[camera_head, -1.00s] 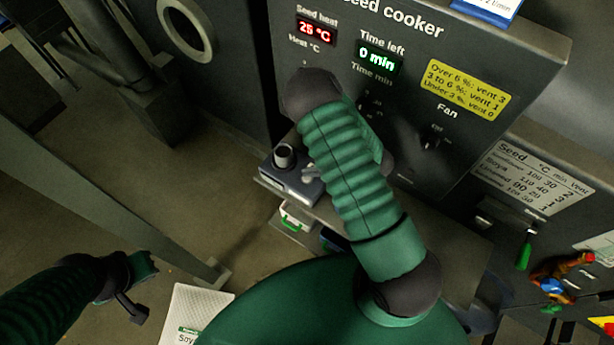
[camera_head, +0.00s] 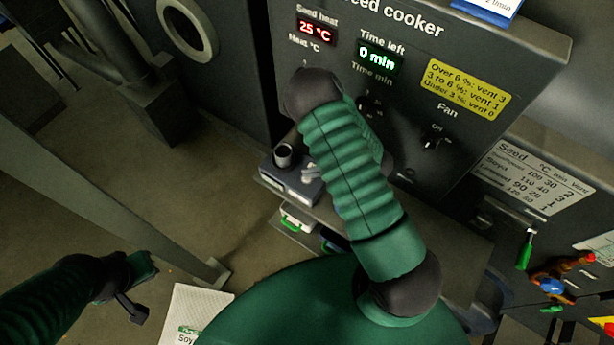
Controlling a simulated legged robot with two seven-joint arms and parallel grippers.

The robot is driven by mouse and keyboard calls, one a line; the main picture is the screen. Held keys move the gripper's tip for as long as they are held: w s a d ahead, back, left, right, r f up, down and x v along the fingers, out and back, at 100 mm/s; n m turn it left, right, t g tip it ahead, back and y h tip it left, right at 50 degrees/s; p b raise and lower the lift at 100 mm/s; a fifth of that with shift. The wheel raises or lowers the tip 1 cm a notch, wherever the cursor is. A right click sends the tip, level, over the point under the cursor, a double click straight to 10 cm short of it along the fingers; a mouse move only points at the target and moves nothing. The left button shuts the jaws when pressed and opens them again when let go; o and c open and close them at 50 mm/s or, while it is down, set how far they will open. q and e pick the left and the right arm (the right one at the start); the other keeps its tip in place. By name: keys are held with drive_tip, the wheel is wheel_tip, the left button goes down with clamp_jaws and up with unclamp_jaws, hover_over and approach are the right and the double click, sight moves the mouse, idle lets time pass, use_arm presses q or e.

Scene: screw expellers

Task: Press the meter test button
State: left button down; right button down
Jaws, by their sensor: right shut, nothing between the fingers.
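The grey box with a dark round cup on top (camera_head: 284,157) looks like the meter; it sits on a shelf below the seed cooker panel. Its test button cannot be made out. My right arm crosses in front of the panel and hides the box's right side. My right gripper (camera_head: 309,171) is mostly hidden behind that arm, close to the top of the box; it is shut and empty. Whether it touches the box cannot be told. My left gripper (camera_head: 136,290) is low at the left over the floor, away from the box; its jaws are unclear.
The seed cooker panel (camera_head: 440,75) rises behind, with red and green displays and a fan knob (camera_head: 431,143). A white-green container (camera_head: 296,219) is below the shelf. A grey post (camera_head: 110,205) slants at left. A seed sack (camera_head: 197,308) lies at the bottom. Floor is open at left.

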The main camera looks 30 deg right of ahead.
drive_tip(key=shift+f+b, duration=0.3)
drive_tip(key=shift+f, duration=0.35)
idle(0.5)
idle(0.4)
drive_tip(key=shift+r+p, duration=0.9)
wheel_tip(320, 180, up, 5)
drive_tip(key=p, duration=0.5)
